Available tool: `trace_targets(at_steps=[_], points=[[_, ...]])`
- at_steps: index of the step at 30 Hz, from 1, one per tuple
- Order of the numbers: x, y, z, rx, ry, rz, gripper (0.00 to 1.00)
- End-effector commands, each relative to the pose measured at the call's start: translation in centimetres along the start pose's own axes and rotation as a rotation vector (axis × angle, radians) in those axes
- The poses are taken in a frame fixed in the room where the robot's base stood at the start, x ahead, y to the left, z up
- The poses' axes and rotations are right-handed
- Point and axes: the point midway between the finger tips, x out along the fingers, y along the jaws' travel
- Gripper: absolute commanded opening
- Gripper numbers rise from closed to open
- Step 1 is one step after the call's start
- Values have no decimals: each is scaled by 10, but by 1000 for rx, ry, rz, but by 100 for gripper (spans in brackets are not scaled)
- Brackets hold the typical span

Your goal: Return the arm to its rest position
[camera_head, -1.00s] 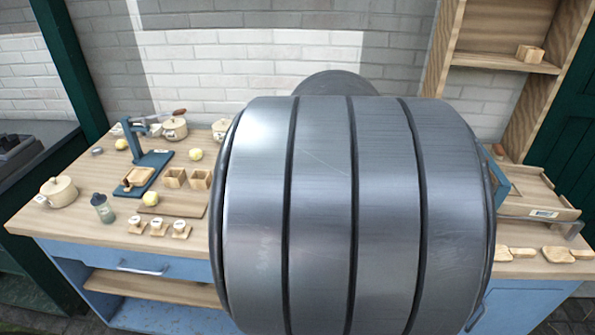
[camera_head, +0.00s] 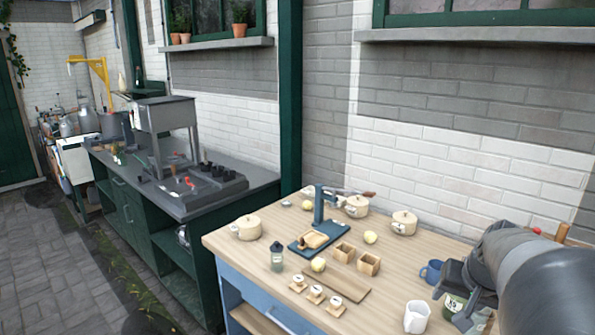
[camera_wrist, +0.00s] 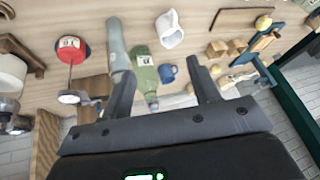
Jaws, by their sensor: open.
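My arm reaches in from the right edge of the head view. My gripper (camera_head: 456,292) is over the right part of the wooden worktop (camera_head: 385,285). The wrist view shows its two fingers spread wide (camera_wrist: 160,72), with nothing clamped between them. A green labelled bottle (camera_wrist: 145,72) shows in the gap between the fingers; I cannot tell how far beyond them it is. It also shows in part in the head view (camera_head: 453,305), close to the fingers. A grey-green bottle (camera_wrist: 115,42) is beside it, partly behind the left finger in the wrist view.
A white jug (camera_head: 417,317) and a blue mug (camera_head: 431,271) stand near the gripper. Lidded pots (camera_head: 404,222), small wooden boxes (camera_head: 369,263), a blue press (camera_head: 318,225) and a dark bottle (camera_head: 277,257) stand further left. A brick wall (camera_head: 440,165) is behind.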

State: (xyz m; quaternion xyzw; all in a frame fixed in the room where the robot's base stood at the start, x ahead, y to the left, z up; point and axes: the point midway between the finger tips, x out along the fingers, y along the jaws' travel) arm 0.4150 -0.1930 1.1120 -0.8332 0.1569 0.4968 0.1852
Motion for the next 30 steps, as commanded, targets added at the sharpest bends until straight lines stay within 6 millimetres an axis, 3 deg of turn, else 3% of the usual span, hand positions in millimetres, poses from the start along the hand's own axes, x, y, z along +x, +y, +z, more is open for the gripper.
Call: trace_targets(at_steps=[3,8,12,21,30], points=[[-10,-37,20,63,-33,-43,56],[-25,-76,52,146,-86,-89,56],[-46,-101,92,-19,-79,-87,56],[-75,-118,164,-384,-24,-82,56],[-80,-116,183,-487,-4,-79,56]])
